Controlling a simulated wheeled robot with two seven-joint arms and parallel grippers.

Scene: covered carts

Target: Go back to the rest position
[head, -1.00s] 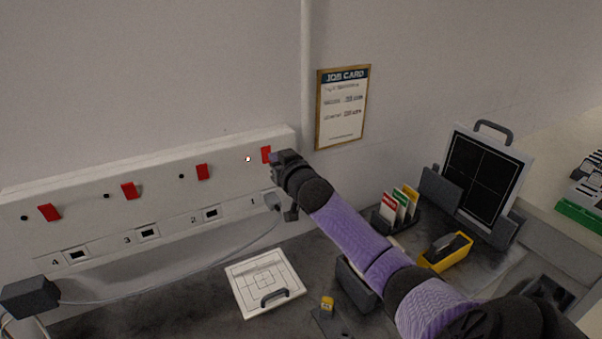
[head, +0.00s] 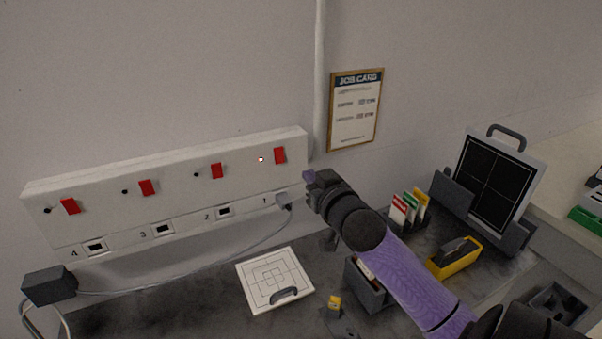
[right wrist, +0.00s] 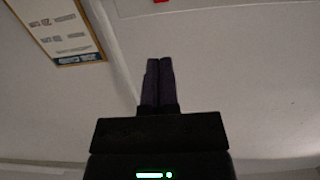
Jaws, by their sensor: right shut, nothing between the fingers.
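My right gripper (head: 311,188) is in the head view, just right of the white switch panel (head: 110,185) and apart from it. Its fingers are partly hidden by my wrist there. In the right wrist view the dark fingers (right wrist: 158,82) are pressed together with nothing between them, in front of the bare wall. The purple right arm reaches in from the lower right, over the bench. My left gripper is not in view.
The panel has several red switches and numbered sockets; a grey plug (head: 284,201) with a cable sits at socket 1.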

